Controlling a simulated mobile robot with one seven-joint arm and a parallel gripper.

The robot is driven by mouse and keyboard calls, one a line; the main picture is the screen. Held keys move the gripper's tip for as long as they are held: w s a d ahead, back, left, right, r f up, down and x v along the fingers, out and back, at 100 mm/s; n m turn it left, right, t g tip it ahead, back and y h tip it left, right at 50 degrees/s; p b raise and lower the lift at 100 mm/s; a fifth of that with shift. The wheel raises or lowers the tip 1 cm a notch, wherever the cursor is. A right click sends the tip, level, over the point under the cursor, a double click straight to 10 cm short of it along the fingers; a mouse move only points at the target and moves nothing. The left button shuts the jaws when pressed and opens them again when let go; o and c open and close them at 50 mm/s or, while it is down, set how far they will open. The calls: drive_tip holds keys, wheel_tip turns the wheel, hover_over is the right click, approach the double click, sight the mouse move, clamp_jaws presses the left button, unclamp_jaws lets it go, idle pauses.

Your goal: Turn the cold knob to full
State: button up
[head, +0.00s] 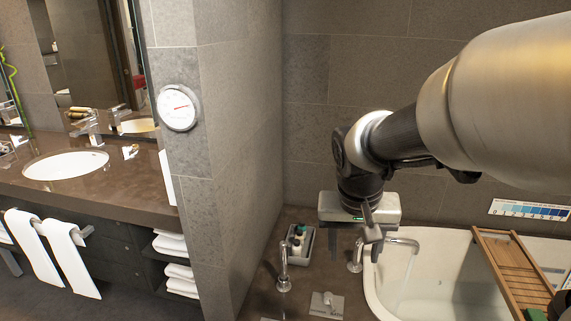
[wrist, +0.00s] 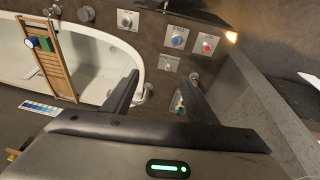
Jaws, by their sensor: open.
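In the wrist view, a blue-marked knob (wrist: 177,40), which looks like the cold one, sits on a pale square plate on the brown ledge. A red-marked knob (wrist: 207,46) is on its own plate beside it. My gripper (wrist: 160,78) is open and empty, its two fingers spread, with the knobs beyond the fingertips and not touched. In the head view my gripper (head: 352,248) hangs over the ledge near the tub spout (head: 402,243). The blue and red knobs cannot be made out in the head view.
The bathtub (head: 375,295) with a wooden rack (head: 500,262) lies to the right. A tray of small bottles (head: 300,240), a metal post (head: 283,270) and a plated knob (head: 327,303) stand on the ledge. A tiled wall with a dial (head: 178,108) rises at left.

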drive_tip(key=w+f+m+g+b, duration=0.1)
drive_tip(key=w+f+b, duration=0.2)
drive_tip(key=f, duration=1.2)
drive_tip(key=w+a+f+m+y+b, duration=0.1)
drive_tip(key=w+f+b, duration=0.2)
drive_tip(key=f, duration=1.3)
drive_tip(key=w+f+g+b, duration=0.1)
drive_tip(key=w+f+b, duration=0.3)
drive_tip(key=f, duration=1.1)
drive_tip(key=shift+w+a+f+m+g+b, duration=0.1)
drive_tip(key=shift+a+f+m+g+b, duration=0.25)
drive_tip(key=shift+b, duration=1.55)
drive_tip(key=shift+r, duration=0.1)
drive_tip(key=c, duration=1.1)
